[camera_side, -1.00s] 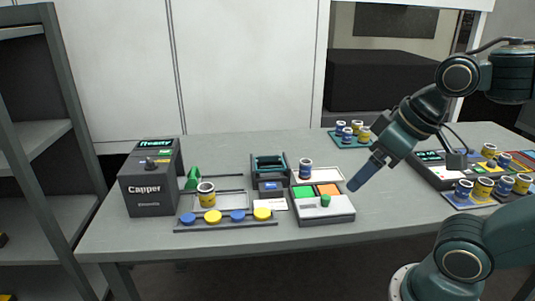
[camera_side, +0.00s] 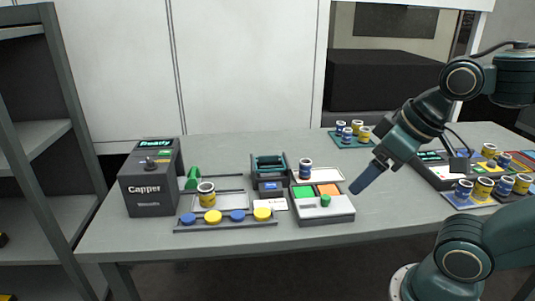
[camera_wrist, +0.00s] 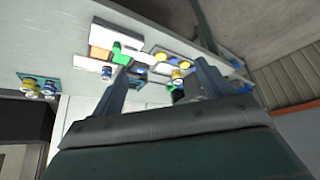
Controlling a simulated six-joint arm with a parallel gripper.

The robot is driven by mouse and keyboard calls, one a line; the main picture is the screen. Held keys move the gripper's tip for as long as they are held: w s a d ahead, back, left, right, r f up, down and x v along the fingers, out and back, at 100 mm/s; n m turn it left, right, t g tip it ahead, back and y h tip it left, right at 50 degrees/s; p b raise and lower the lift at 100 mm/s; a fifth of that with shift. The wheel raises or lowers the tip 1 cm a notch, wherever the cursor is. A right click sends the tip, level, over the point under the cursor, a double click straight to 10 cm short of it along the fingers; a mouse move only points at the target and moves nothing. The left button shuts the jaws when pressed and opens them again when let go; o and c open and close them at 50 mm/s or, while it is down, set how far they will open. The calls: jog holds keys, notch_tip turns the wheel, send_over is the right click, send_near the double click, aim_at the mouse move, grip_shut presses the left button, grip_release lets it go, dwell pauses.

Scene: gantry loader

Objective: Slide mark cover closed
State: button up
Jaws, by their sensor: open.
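The likely mark station (camera_side: 330,218) is a grey box near the table's front, with green and orange patches on top. A pale panel with a green knob (camera_side: 325,201) covers its front part; I take this as the cover. The patches behind it are exposed.
A blue-and-white can (camera_side: 305,169) stands behind the box. Left are a rail of blue and yellow discs (camera_side: 225,226), a yellow can (camera_side: 206,195) and the dark capper (camera_side: 150,185). Several cans stand on a teal tray (camera_side: 345,143) behind and on a blue tray (camera_side: 462,203) at right.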

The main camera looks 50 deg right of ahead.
jog(key=shift+w, duration=0.1)
jog(key=c, duration=0.6)
jog(key=n+g, duration=0.2)
jog(key=g, duration=0.4)
send_over(326, 196)
notch_tip(326, 196, down, 6)
jog(key=shift+a+f, duration=0.1)
jog(key=shift+c, duration=0.2)
jog(key=shift+f, duration=0.1)
jog(key=shift+f, duration=6.8)
jog(key=shift+c, duration=0.4)
grip_shut()
